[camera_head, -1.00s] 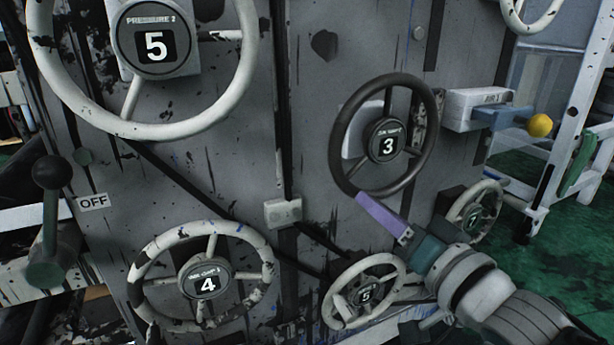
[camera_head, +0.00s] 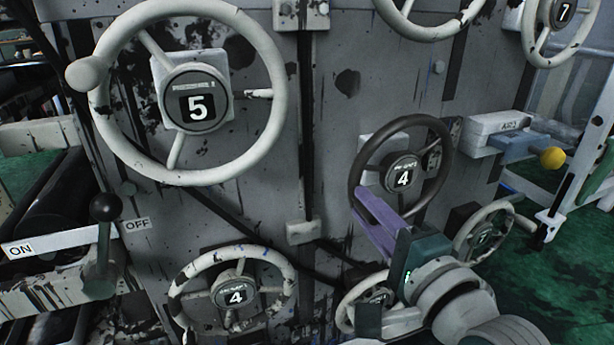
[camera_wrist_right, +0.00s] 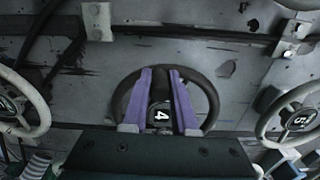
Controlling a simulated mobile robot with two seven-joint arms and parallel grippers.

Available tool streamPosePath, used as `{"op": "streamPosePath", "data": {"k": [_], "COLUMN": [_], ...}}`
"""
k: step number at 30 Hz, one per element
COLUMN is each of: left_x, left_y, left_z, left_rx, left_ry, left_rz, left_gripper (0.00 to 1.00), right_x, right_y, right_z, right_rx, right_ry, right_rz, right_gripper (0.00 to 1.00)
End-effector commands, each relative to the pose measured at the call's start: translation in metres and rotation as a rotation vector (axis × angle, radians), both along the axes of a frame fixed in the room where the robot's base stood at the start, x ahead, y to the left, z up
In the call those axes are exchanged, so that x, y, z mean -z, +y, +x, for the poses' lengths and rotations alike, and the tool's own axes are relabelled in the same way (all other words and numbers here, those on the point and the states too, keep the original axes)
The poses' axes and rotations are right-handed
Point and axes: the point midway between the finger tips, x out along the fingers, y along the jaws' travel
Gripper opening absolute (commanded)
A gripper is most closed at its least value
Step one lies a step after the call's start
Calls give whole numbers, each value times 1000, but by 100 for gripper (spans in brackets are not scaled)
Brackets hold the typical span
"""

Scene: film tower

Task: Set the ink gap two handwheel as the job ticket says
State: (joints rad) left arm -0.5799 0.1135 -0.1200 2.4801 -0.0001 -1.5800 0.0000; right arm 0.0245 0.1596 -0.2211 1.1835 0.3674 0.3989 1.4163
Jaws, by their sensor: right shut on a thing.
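A dark handwheel (camera_head: 441,137) on the grey machine side shows 4 on its hub; its small label is too blurred to read surely. It also shows in the right wrist view (camera_wrist_right: 213,98). My right gripper (camera_head: 364,208) has purple fingers and is shut on the lower left rim of this wheel. In the right wrist view the fingers (camera_wrist_right: 160,72) reach the rim on both sides of the hub number. My left gripper is out of view. No job ticket can be made out.
A large pale handwheel (camera_head: 270,128) shows 5. A pale wheel (camera_head: 183,277) below shows 4. Another pale wheel (camera_head: 348,301) sits partly hidden behind my right arm. A yellow-knobbed lever (camera_head: 552,158) juts out at the right. An ON/OFF lever (camera_head: 105,208) stands at the left.

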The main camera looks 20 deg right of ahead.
Motion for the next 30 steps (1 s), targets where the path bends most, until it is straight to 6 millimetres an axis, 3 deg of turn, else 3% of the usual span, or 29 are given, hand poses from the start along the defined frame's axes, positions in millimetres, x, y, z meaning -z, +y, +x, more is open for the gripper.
{"op": "streamPosePath", "data": {"k": [15,30], "left_x": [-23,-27], "left_y": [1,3], "left_z": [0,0], "left_rx": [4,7], "left_ry": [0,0], "left_rz": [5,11], "left_gripper": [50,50], "right_x": [-43,-58], "right_y": [-2,-10], "right_z": [0,1], "right_rx": [-3,-2], "right_ry": [32,51], "right_rz": [460,679], "right_gripper": [0,0]}}
